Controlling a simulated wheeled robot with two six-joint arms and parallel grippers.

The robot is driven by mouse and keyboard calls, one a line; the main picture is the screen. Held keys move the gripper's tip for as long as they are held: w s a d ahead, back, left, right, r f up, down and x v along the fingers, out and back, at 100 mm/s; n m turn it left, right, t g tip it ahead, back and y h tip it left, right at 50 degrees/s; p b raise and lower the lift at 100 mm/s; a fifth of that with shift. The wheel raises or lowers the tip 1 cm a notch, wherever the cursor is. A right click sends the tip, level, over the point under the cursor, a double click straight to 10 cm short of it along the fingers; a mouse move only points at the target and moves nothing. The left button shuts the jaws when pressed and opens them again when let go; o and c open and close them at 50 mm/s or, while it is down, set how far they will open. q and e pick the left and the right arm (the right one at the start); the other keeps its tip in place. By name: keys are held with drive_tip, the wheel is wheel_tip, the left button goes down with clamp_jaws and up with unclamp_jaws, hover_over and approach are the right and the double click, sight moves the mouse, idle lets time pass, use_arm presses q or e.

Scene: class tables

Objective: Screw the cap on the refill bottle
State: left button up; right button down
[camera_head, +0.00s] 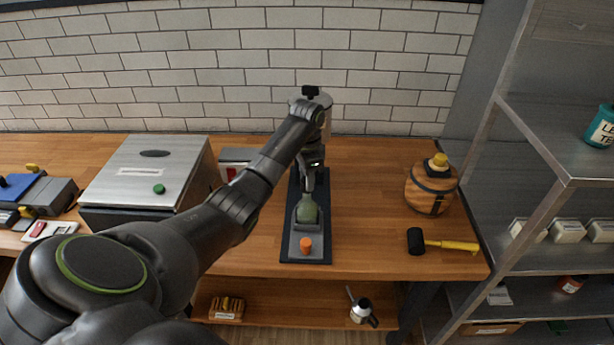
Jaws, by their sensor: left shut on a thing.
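A green bottle (307,212) stands in a grey holder on a dark mat (322,246) on the wooden table. An orange cap (306,244) sits on the grey front part of the holder, apart from the bottle. My left gripper (311,184) reaches down from above and is shut at the top of the green bottle. The gripper and arm hide the bottle's neck, so its exact grip there is unclear. My right gripper is not in view.
A grey metal box (150,172) stands left of my arm. An orange-brown jug (431,189) with a yellow top and a black-headed mallet (440,242) are at the right. A metal shelf (560,165) stands further right. The table between mat and jug is clear.

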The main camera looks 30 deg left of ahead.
use_arm(q)
drive_tip(key=shift+f, duration=0.45)
idle(0.3)
drive_tip(key=m, duration=0.4)
drive_tip(key=shift+m, duration=0.3)
drive_tip(key=m, duration=0.4)
drive_tip(key=shift+m, duration=0.3)
drive_tip(key=shift+w+m, duration=0.1)
drive_tip(key=shift+m, duration=2.2)
